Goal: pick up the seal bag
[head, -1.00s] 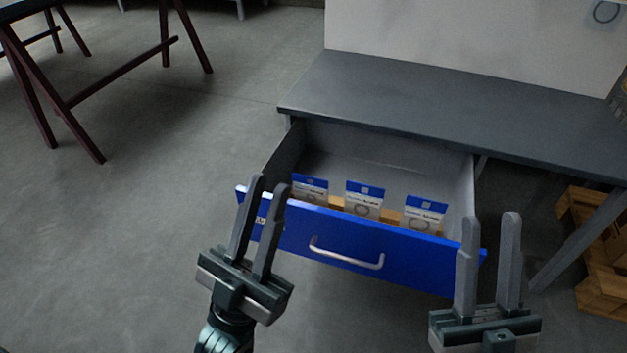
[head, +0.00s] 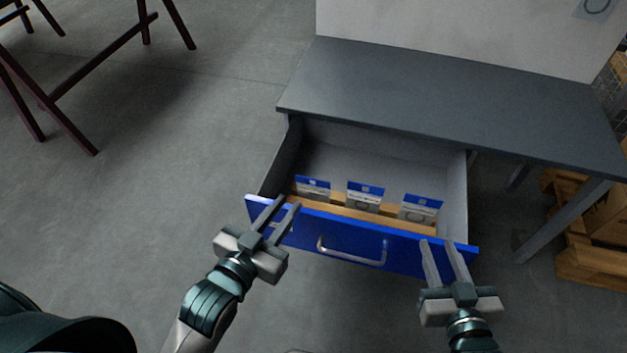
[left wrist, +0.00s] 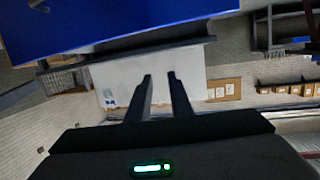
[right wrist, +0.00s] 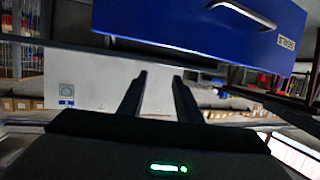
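Three seal bags with blue headers stand in a row in the open drawer: a left one (head: 313,188), a middle one (head: 364,196) and a right one (head: 419,208). They stand upright by a wooden strip behind the blue drawer front (head: 300,230). My left gripper (head: 279,213) is open and empty at the left end of the drawer front. My right gripper (head: 441,255) is open and empty at its right end. Both wrist views show the fingers apart with nothing between them, at left (left wrist: 158,82) and right (right wrist: 159,82); neither shows a bag.
The grey table top (head: 450,100) lies above and behind the drawer. A metal handle (head: 352,254) sticks out from the drawer front. A wooden pallet (head: 585,235) stands at the right. Dark red trestle legs (head: 100,65) stand at the far left, with clear floor between.

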